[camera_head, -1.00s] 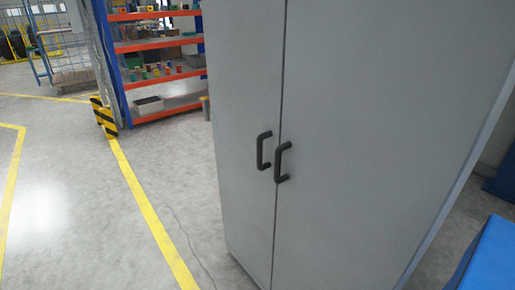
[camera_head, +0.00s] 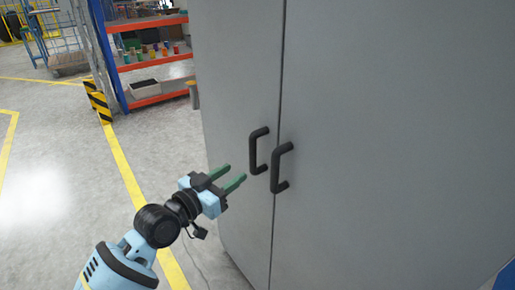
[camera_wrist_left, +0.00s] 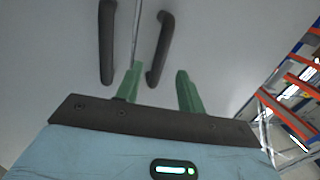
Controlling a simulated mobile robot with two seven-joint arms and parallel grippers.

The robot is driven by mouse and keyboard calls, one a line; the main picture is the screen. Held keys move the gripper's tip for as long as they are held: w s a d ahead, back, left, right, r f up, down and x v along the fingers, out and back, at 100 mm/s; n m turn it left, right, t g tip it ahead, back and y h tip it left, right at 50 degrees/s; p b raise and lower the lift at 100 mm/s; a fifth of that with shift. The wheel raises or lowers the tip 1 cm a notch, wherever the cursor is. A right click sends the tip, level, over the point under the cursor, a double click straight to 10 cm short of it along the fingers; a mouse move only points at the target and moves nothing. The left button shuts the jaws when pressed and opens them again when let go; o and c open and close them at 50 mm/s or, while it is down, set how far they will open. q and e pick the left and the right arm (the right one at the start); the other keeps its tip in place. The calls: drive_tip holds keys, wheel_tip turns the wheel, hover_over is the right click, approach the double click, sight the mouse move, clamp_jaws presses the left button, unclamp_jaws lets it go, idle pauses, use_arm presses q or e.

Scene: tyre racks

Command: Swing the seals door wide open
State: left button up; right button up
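A tall grey cabinet has two shut doors, a left door (camera_head: 235,80) and a right door (camera_head: 390,130). No label shows which one is the seals door. The left door has a black bar handle (camera_head: 254,151), and the right door has another (camera_head: 281,168). My left gripper (camera_head: 236,172) is open and empty, its green fingers pointing at the left handle from just left of it. In the left wrist view, the left door's handle (camera_wrist_left: 160,48) stands ahead of the finger gap and the right door's handle (camera_wrist_left: 107,42) lies further left. My right gripper is out of view.
An orange and blue shelf rack (camera_head: 150,60) with small coloured items stands behind at the left. A black and yellow post guard (camera_head: 98,102) stands by its foot. The floor left of the cabinet is clear, with yellow lines.

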sight(250, 154)
use_arm(q)
drive_tip(key=w+d, duration=0.1)
drive_tip(key=w+d+r, duration=0.1)
drive_tip(key=w+d, duration=0.1)
drive_tip(key=w+d+r, duration=0.1)
drive_tip(key=w, duration=0.1)
drive_tip(key=shift+w+d, duration=0.2)
drive_tip(key=shift+d, duration=0.05)
drive_tip(key=shift+w+d, duration=0.45)
drive_tip(key=shift+w, duration=0.05)
drive_tip(key=shift+w+d, duration=0.2)
drive_tip(key=c, duration=0.8)
clamp_jaws()
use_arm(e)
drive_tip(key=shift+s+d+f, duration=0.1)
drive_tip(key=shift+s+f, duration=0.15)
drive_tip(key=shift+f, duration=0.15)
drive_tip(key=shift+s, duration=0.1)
